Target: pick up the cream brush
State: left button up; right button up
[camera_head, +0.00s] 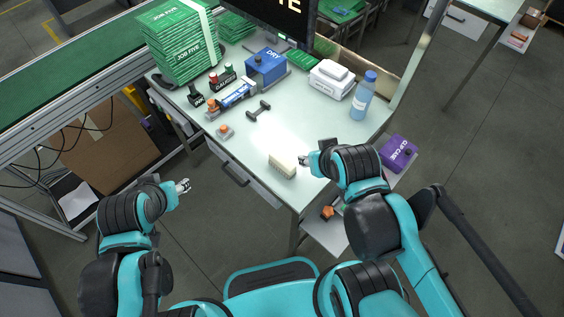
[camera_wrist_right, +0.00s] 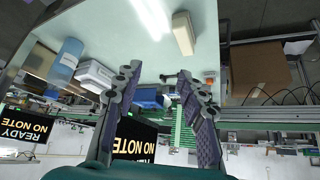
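The cream brush (camera_head: 283,165) lies on the white table near its front edge, its visible side showing as a pale block. In the right wrist view the cream brush (camera_wrist_right: 183,33) is above the fingertips in the picture, apart from them. My right gripper (camera_head: 304,161) is just right of the brush in the head view. In the right wrist view my right gripper (camera_wrist_right: 158,76) has its two fingers spread with nothing between them. My left gripper (camera_head: 183,186) is off the table's left front side, away from the brush; its finger opening is too small to make out.
On the table are a small orange-buttoned item (camera_head: 225,131), a dark dumbbell-shaped part (camera_head: 259,110), a blue box (camera_head: 266,67), a white case (camera_head: 331,78) and a blue bottle (camera_head: 363,95). Green packets (camera_head: 180,42) are stacked at back left. The tabletop around the brush is clear.

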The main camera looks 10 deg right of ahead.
jog(key=o, duration=1)
jog(key=shift+w+r, duration=0.1)
jog(key=shift+w, duration=0.05)
jog(key=o, duration=0.4)
jog(key=w+a+f+m+g, duration=0.2)
jog(key=w+m+g, duration=0.1)
jog(key=w+m, duration=0.2)
jog(key=shift+w+a+m+g+p, duration=0.3)
jog(key=shift+w+a, duration=0.05)
jog(key=shift+w, duration=0.25)
jog(key=m+g, duration=0.3)
jog(key=m, duration=0.2)
send_over(281, 161)
jog(key=f, duration=0.6)
jog(key=shift+w+d+f, duration=0.2)
jog(key=shift+w+f, duration=0.05)
jog(key=shift+f, duration=0.15)
jog(key=shift+w+a+f+m+g, duration=0.15)
jog(key=shift+f+m+g, duration=0.2)
jog(key=shift+f, duration=0.25)
jog(key=f+b, duration=0.1)
jog(key=f, duration=0.1)
jog(key=f+b, duration=0.1)
jog(key=f, duration=0.2)
jog(key=f+b, duration=0.1)
jog(key=f, duration=0.1)
jog(key=shift+s+f, duration=0.35)
jog(key=shift+f, duration=0.05)
